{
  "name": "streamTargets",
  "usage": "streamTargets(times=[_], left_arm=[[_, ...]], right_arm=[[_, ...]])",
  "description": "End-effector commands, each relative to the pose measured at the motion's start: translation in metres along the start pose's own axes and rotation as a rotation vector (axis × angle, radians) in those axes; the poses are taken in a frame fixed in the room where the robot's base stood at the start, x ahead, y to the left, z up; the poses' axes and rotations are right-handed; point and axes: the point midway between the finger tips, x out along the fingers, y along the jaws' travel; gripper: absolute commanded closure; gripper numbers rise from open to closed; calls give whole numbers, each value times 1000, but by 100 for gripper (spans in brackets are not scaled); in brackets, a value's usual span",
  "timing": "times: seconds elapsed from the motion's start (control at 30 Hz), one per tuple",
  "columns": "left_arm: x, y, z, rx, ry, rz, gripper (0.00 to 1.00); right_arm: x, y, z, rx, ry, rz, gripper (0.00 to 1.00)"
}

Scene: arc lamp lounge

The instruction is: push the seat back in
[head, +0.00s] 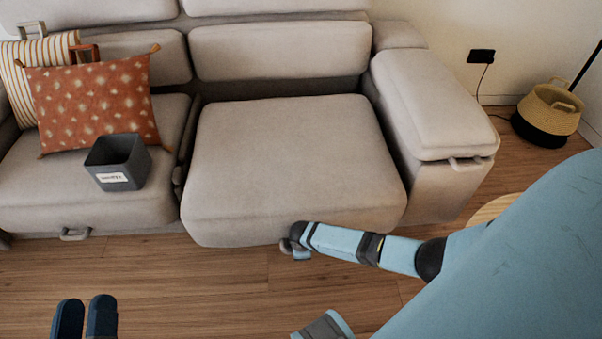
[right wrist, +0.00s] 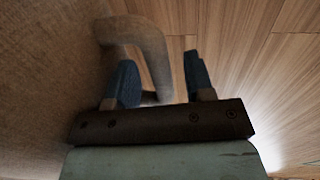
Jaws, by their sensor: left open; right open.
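The right-hand seat (head: 290,150) of the grey sofa sticks out further to the front than the left-hand seat (head: 130,210). My right gripper (right wrist: 160,70) is at the lower front edge of this seat. In the right wrist view a loop handle (right wrist: 140,32) stands out from the seat's fabric, and one side of it lies between my open right fingers. I cannot tell if they touch it. In the head view the right gripper (head: 290,246) is small, and the handle is largely hidden by it. My left gripper (head: 85,305) is open and empty above the floor, at the lower left.
An orange patterned cushion (head: 95,100), a striped cushion (head: 22,75) and a dark grey box (head: 118,162) with a label are on the left-hand seat. The armrest (head: 430,100) is to the right. A basket (head: 548,108) stands by the wall. The wooden floor (head: 200,285) in front is clear.

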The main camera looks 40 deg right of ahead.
Motion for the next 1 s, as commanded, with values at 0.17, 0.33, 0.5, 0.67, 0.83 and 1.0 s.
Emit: streamTargets(times=[0.17, 0.33, 0.5, 0.67, 0.83, 1.0], left_arm=[[0, 0, -1, -1, 2, 1, 57], [0, 0, -1, -1, 1, 1, 57], [0, 0, 0, -1, 0, 1, 57], [0, 0, 3, -2, -3, 1, 57], [-2, -4, 20, -4, -52, 2, 57], [-4, -8, 42, -8, -126, 7, 57]], right_arm=[[0, 0, 0, 0, 0, 0, 52], [0, 0, 0, 0, 0, 0, 77], [0, 0, 0, 0, 0, 0, 100], [2, 8, 0, 1, -1, 1, 100], [12, 48, 0, 4, -1, 5, 100], [21, 87, 0, 4, -1, 5, 100]])
